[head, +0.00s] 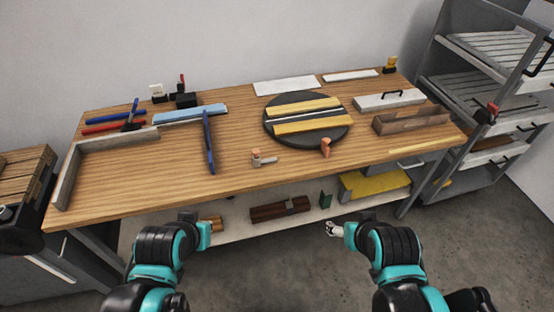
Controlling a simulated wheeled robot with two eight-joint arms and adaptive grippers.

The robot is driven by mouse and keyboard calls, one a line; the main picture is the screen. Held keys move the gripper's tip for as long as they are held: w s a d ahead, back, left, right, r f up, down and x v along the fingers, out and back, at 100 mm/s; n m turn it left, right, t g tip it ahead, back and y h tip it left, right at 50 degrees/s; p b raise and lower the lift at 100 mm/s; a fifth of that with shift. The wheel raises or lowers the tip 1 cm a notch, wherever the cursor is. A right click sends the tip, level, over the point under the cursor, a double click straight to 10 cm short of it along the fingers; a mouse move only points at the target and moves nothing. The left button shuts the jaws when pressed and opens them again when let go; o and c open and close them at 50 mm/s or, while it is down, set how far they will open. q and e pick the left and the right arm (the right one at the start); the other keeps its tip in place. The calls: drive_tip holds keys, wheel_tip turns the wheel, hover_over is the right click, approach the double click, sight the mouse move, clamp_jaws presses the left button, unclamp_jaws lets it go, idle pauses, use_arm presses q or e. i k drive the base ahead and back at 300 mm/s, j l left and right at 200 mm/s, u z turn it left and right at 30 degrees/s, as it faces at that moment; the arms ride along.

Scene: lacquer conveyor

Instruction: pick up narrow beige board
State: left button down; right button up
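A thin, narrow beige board (413,145) lies flat near the front right edge of the wooden workbench (190,180). Two wider yellow-beige boards, one at the back (304,107) and one in front (313,124), lie on a dark round turntable (268,128) with a thin pale strip between them. My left gripper (214,223) is low in front of the bench, left of centre; its fingers are hard to make out. My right gripper (333,229) is low in front of the bench, below and left of the narrow board and well apart from it; its finger opening is too small to judge.
A brown open box (410,121) and a white lidded case (390,100) stand behind the narrow board. An orange-topped clamp (326,147) and another small clamp (262,159) sit before the turntable. A lower shelf holds a yellow item (375,186). Grey racks stand right.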

sight(300, 127)
drive_tip(key=i+l+z, duration=0.3)
drive_tip(key=i, duration=0.35)
drive_tip(key=i+z, duration=0.35)
drive_tip(key=i, duration=0.35)
drive_tip(key=j, duration=0.05)
